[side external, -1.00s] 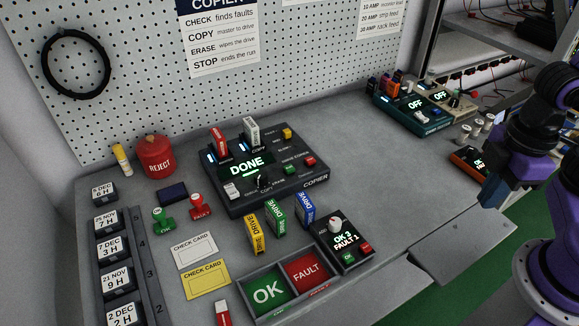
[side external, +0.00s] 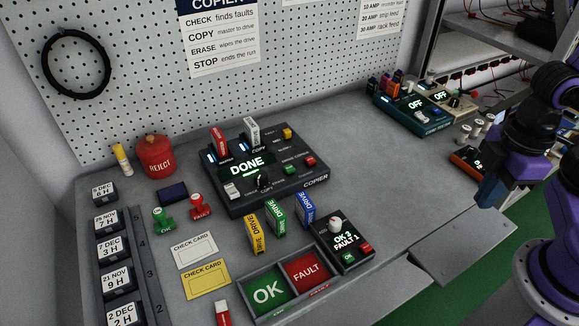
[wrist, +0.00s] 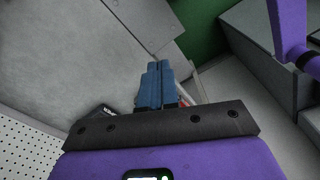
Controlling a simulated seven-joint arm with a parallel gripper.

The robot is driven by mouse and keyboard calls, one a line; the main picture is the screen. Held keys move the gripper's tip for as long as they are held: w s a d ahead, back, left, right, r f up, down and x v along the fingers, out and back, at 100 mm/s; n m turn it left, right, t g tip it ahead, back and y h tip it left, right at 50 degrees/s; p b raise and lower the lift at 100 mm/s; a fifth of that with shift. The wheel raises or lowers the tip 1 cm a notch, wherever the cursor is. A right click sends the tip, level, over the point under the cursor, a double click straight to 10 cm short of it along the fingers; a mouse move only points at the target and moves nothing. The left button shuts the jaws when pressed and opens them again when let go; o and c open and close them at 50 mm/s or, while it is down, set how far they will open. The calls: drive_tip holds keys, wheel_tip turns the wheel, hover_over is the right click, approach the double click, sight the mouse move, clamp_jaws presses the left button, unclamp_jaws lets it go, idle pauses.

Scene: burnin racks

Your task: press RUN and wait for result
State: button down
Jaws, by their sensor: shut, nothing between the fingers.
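The copier (side external: 285,196) is a dark box on the bench, and its lit screen (side external: 246,164) reads DONE. A red drive (side external: 218,141) and a white drive (side external: 251,131) stand upright in its back slots. A green button (side external: 290,170), a red button (side external: 310,161) and a yellow button (side external: 286,133) are on its top; their labels are too small to read surely. My gripper (side external: 487,203) is at the right, over the bench's right part, well apart from the copier. In the wrist view its blue fingers (wrist: 157,66) are together and empty.
Yellow, green and blue drives (side external: 305,210) stand before the copier. A counter (side external: 345,240) reads OK 3, FAULT 1, beside the OK/FAULT tray (side external: 243,287). A red REJECT pot (side external: 155,157) stands back left. A teal device (side external: 410,112) reads OFF. Bench between copier and gripper is clear.

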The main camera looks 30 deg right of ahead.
drive_tip(key=w+a+y, duration=0.3)
drive_tip(key=w+a, duration=0.4)
drive_tip(key=a, duration=0.3)
drive_tip(key=m+t+h, duration=0.1)
drive_tip(key=t+h, duration=0.1)
drive_tip(key=t, duration=0.7)
hover_over(291, 170)
drive_tip(key=shift+d+f, duration=0.1)
drive_tip(key=shift+f, duration=1.15)
drive_tip(key=shift+f, duration=0.1)
drive_tip(key=shift+y, duration=0.3)
drive_tip(key=shift+f, duration=4.3)
drive_tip(key=shift+f, duration=0.15)
drive_tip(key=shift+f, duration=0.3)
